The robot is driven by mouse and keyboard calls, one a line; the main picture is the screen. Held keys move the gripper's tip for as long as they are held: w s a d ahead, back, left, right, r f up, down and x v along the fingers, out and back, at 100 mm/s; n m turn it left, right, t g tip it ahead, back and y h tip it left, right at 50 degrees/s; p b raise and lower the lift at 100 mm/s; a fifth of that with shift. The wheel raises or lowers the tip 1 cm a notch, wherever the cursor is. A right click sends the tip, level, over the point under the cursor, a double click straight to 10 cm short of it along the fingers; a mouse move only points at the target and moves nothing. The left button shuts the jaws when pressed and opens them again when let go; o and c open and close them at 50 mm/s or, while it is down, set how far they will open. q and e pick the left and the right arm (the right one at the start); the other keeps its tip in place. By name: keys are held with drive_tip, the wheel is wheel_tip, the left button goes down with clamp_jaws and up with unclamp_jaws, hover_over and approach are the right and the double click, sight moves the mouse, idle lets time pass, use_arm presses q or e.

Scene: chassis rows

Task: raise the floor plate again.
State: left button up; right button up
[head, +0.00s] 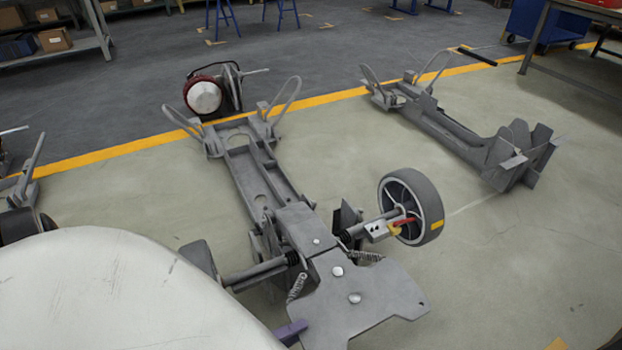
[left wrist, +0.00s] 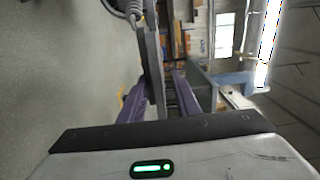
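The floor plate (head: 358,292) is the flat grey sheet with bolt heads at the near end of the middle chassis. It lies roughly level, with its near edge toward me. My left gripper (head: 291,332) shows as a purple finger at the plate's left edge; my pale arm hides the rest. In the left wrist view a thin dark plate edge (left wrist: 154,70) stands between the two purple fingers of my left gripper (left wrist: 160,78). Whether both fingers press on it cannot be told. My right gripper is in neither view.
A wheel (head: 411,207) on an axle and coil springs sit beside the plate. Another chassis (head: 450,135) lies to the right, and part of one shows at far left. A red-rimmed drum part (head: 205,96) stands behind.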

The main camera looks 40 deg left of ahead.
use_arm(q)
drive_tip(key=v, duration=0.4)
drive_tip(key=shift+s+a, duration=0.1)
drive_tip(key=shift+s, duration=0.25)
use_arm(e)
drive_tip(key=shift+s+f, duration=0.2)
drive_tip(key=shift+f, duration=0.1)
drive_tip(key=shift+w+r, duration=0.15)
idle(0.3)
